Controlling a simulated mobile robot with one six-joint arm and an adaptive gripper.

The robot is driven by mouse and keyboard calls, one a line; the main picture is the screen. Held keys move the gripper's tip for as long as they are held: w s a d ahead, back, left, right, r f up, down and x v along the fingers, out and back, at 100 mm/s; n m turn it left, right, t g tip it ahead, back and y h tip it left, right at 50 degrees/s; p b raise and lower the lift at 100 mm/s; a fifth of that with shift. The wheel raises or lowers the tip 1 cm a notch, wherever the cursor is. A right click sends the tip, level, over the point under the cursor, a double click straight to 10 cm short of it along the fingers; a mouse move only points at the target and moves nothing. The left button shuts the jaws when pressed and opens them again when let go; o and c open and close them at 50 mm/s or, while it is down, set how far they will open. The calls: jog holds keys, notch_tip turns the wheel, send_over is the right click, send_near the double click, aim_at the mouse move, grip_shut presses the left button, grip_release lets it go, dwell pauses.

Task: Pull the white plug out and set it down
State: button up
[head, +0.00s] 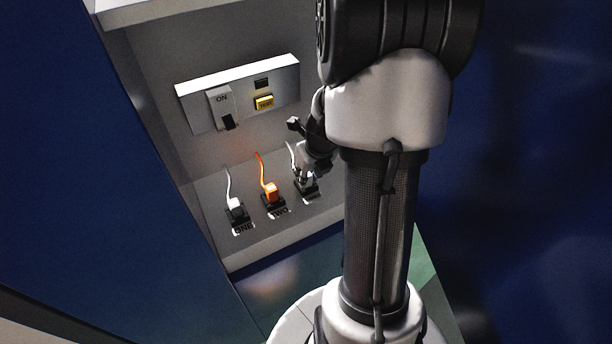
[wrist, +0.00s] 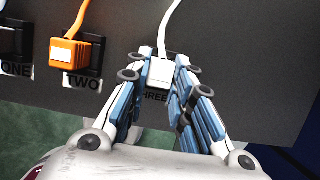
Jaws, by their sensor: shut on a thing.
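A white plug (wrist: 160,72) with a white cord is between the fingers of my gripper (wrist: 161,67) at the place labelled THREE. The fingers are shut on its two sides. In the head view my gripper (head: 304,176) is at the rightmost socket (head: 309,193) of the row and largely hides this plug. I cannot tell how deep the plug sits in the socket. Another white plug (head: 236,204) stands in socket ONE at the left, apart from my gripper.
An orange plug (head: 270,191) with an orange cord is in socket TWO, close to the left of my gripper; it also shows in the wrist view (wrist: 78,52). A panel (head: 243,88) with an ON switch (head: 221,104) and a yellow button (head: 264,102) is on the wall above.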

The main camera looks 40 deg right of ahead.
grip_shut()
jog(key=shift+r, duration=0.2)
jog(key=shift+r+p, duration=2.85)
jog(key=shift+p, duration=0.65)
jog(key=shift+s+f, duration=0.1)
